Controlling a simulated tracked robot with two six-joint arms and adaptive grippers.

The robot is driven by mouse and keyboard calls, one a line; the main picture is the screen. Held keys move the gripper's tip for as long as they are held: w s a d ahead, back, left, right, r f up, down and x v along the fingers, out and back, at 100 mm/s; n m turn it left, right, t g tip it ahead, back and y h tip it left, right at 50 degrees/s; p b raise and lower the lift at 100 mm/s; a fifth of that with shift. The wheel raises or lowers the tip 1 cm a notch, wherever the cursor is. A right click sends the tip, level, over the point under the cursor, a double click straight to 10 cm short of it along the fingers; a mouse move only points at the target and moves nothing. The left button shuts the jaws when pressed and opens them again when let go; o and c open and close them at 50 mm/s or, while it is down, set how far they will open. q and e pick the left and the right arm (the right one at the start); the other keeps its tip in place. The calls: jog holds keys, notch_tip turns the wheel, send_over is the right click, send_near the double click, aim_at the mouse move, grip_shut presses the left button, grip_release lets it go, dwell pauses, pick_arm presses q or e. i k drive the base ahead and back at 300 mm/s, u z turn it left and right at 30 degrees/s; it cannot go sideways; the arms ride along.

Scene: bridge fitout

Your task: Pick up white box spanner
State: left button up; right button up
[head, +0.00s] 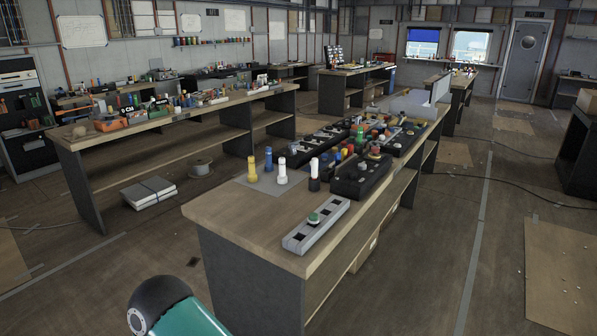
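A white upright cylindrical tool (282,172), which looks like the white box spanner, stands near the front end of the nearest workbench (225,215). All appear apart from each other. Neither gripper is in view. Only a teal and black part of my own body shows at the bottom left, well short of the tools.
A grey box with square openings and a green button (316,224) lies at the bench's front right. Black control boxes (360,176) with coloured knobs crowd the bench behind. Another cluttered bench (160,148) stands at left. Floor is open at right; a cable (520,196) crosses it.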

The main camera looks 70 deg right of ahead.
aim_at(282, 178)
jog(key=z, duration=0.4)
jog(key=i, duration=1.2)
jog(key=z, duration=1.15)
jog(key=i, duration=0.6)
jog(key=z, duration=0.25)
jog(key=k, duration=0.9)
jog(key=z, duration=0.2)
jog(key=i, duration=0.9)
jog(key=u, duration=0.1)
